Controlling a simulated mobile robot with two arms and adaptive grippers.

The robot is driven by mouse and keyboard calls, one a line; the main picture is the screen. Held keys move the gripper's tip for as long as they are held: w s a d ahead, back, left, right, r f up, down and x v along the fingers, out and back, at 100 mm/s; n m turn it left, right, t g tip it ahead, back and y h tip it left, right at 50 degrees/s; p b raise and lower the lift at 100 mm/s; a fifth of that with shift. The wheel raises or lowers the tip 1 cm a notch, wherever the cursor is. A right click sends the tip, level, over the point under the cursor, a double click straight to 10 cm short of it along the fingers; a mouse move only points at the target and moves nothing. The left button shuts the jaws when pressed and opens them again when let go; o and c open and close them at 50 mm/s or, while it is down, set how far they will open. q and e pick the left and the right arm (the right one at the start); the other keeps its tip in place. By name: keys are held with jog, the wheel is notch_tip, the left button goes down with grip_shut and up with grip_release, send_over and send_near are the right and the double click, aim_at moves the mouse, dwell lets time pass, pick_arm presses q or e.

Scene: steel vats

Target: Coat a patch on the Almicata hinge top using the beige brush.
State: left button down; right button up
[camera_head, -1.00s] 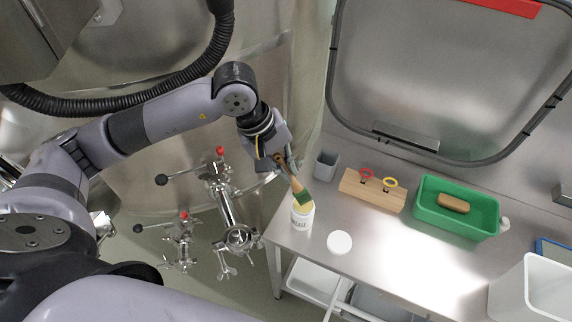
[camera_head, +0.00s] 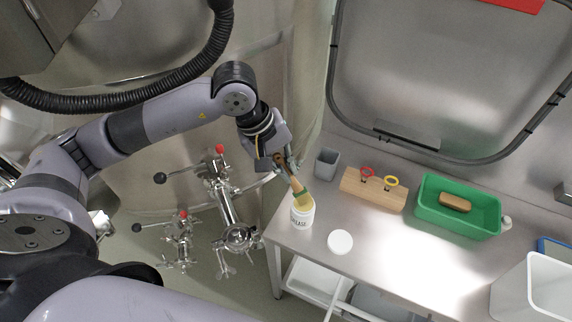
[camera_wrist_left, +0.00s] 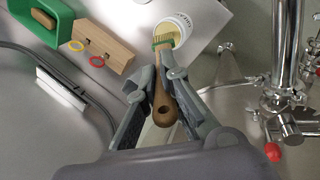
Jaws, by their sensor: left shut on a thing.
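The beige brush (camera_head: 303,198) has a wooden handle, a green band and pale bristles. My left gripper (camera_head: 285,164) is shut on its handle and holds it tilted, bristles down. The bristles are at the mouth of the white grease jar (camera_head: 302,217); I cannot tell whether they touch the grease. In the left wrist view the brush handle (camera_wrist_left: 164,104) lies between the fingers, and the bristles are over the jar (camera_wrist_left: 180,28). I cannot tell which part is the Almicata hinge top; no name shows. My right gripper is not in view.
The jar's white lid (camera_head: 340,242) lies on the steel table (camera_head: 385,262). A grey cup (camera_head: 327,163), a wooden block with red and yellow rings (camera_head: 372,189) and a green bin (camera_head: 462,222) stand behind. Steel clamped fittings (camera_head: 228,203) are left of the table.

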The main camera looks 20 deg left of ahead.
pick_arm(q)
jog(key=shift+s+f+b, duration=0.1)
jog(key=shift+f+b, duration=0.05)
jog(key=shift+b, duration=0.45)
dwell(1.4)
dwell(0.4)
jog(key=shift+r+p, duration=0.55)
jog(key=shift+r, duration=0.75)
jog(key=shift+r+p, duration=0.8)
jog(key=shift+r, duration=1.5)
jog(key=shift+f, duration=0.1)
